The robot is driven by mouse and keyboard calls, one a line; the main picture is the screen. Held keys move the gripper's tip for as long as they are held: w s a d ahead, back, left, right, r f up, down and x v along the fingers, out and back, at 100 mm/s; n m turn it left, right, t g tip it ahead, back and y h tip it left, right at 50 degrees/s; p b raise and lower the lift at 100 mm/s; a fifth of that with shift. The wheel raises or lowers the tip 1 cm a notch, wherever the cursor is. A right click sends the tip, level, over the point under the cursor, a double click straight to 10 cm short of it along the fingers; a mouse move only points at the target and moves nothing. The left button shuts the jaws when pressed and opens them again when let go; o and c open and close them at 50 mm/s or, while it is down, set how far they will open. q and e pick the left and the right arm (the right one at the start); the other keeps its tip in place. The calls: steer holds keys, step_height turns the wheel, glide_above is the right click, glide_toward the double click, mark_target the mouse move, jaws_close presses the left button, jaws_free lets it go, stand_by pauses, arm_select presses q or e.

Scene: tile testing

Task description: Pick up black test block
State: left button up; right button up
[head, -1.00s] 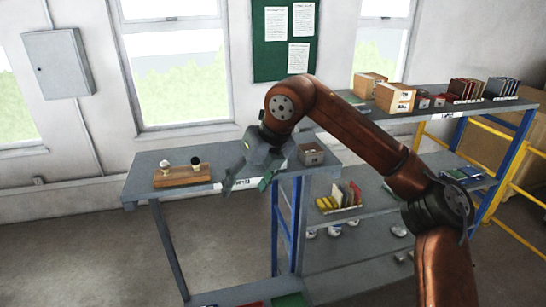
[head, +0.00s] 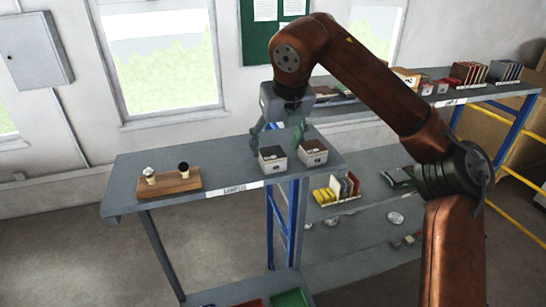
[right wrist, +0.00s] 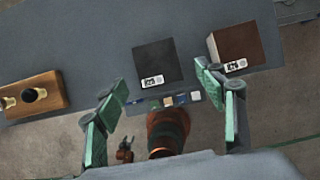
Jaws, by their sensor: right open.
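The black test block (head: 272,161) is a small dark-topped box with a pale label on its front. It sits on the grey shelf top near its front edge, left of a similar brown-topped block (head: 312,153). My right gripper (head: 278,138) is open and points down, just above and behind the black block. In the right wrist view the black block (right wrist: 157,62) lies beyond and between the spread green fingers of the gripper (right wrist: 161,85). The brown block (right wrist: 236,44) is close beyond the right finger. Nothing is held. My left gripper is not in view.
A wooden stand (head: 168,184) with a white and a black knob is on the left of the same grey top (head: 135,165). A higher shelf (head: 440,101) at right holds boxes and tiles. Lower shelves hold coloured samples (head: 338,189).

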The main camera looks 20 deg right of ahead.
mark_target(272, 153)
steer(key=shift+w+a+f+p, duration=0.15)
steer(key=shift+w+f+p, duration=0.55)
steer(key=shift+f, duration=0.25)
steer(key=x, duration=0.2)
steer(key=shift+w+f, duration=0.2)
steer(key=shift+w, duration=0.05)
steer(key=shift+f+p, duration=0.2)
steer(key=shift+p, duration=0.1)
steer(key=shift+f, duration=0.1)
steer(key=shift+c, duration=0.2)
steer(key=c, duration=1.4)
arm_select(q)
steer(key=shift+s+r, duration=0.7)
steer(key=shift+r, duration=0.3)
arm_select(e)
steer(key=shift+c, duration=0.8)
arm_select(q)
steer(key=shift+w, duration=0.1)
